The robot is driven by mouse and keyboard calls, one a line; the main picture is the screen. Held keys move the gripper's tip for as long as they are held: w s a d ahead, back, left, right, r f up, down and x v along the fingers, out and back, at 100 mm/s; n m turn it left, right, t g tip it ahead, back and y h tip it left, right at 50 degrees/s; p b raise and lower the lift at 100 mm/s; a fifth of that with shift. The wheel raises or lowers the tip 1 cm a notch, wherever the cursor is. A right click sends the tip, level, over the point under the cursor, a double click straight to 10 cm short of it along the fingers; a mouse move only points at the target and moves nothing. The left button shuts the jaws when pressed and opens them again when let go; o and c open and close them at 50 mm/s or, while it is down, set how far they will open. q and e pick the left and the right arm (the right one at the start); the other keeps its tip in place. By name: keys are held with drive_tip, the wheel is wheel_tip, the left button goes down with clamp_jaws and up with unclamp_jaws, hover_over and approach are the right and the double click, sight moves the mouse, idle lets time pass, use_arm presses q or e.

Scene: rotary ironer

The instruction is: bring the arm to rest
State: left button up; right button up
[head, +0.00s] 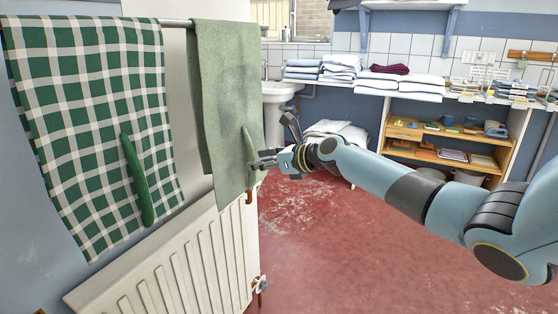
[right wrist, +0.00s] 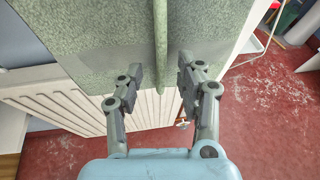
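My right arm (head: 375,175) reaches in from the right, and its gripper (head: 265,160) is at the right edge of a plain sage-green towel (head: 222,80). In the right wrist view the gripper (right wrist: 161,75) is open. Its fingers stand on either side of a narrow green upright ridge (right wrist: 160,40) on the towel, with a gap on both sides. The ridge also shows in the head view (head: 248,145). My left gripper is not in view.
A green-and-white checked towel (head: 85,90) with a dark green elongated ridge (head: 138,180) hangs at left from a rail (head: 176,23). A white radiator (head: 185,265) is below. Shelves (head: 445,140) and folded laundry (head: 340,65) are behind. Red floor (head: 340,250) lies clear.

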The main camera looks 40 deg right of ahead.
drive_tip(key=v, duration=0.8)
drive_tip(key=s+a+f+n+g+h, duration=0.1)
drive_tip(key=s+f+n+g, duration=0.1)
drive_tip(key=s+f, duration=0.7)
drive_tip(key=s+a+f+n+g+h, duration=0.15)
drive_tip(key=s+f, duration=0.35)
drive_tip(key=f, duration=0.9)
drive_tip(key=s+a+f+n+g, duration=0.1)
drive_tip(key=s+f+g, duration=0.2)
drive_tip(key=s+f, duration=0.6)
drive_tip(key=s+a+f+n+g, duration=0.2)
drive_tip(key=s+f+n, duration=0.4)
drive_tip(key=s+n, duration=0.3)
drive_tip(key=s+a+f+n+g+h, duration=0.1)
drive_tip(key=s+a+f+n, duration=0.3)
drive_tip(key=s+n, duration=0.6)
drive_tip(key=s+a+f+n+g, duration=0.3)
drive_tip(key=s+f+n, duration=0.5)
drive_tip(key=s, duration=0.3)
drive_tip(key=shift+s+a+f+n, duration=0.25)
drive_tip(key=shift+a+n, duration=0.05)
drive_tip(key=shift+n, duration=0.55)
drive_tip(key=shift+g+h, duration=0.25)
